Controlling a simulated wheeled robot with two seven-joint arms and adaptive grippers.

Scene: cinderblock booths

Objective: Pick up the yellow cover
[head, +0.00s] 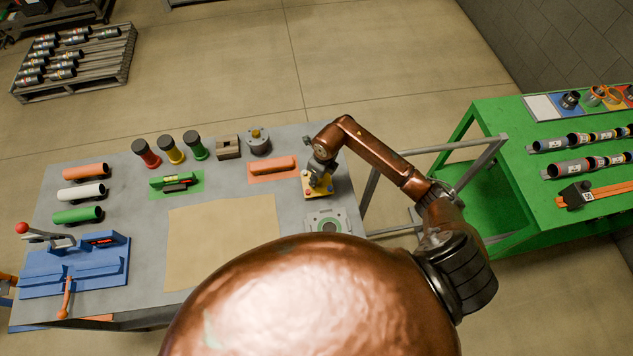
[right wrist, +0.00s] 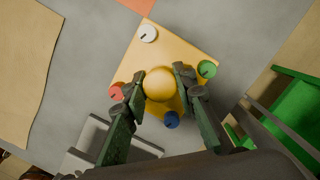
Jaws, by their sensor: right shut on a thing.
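The yellow cover (right wrist: 160,84) shows as a rounded dome between the fingers in the right wrist view. It is over an orange-yellow square plate (right wrist: 186,45) with white, green, red and blue knobs near its corners. I cannot tell whether the cover touches the plate. My right gripper (right wrist: 160,88) is shut on the cover, one finger on each side. In the head view the right gripper (head: 320,180) is over the plate (head: 309,186) at the right end of the grey table, and hides most of the cover. My left gripper is not in view.
A green table (head: 500,190) stands to the right, beyond a grey metal frame (head: 372,190).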

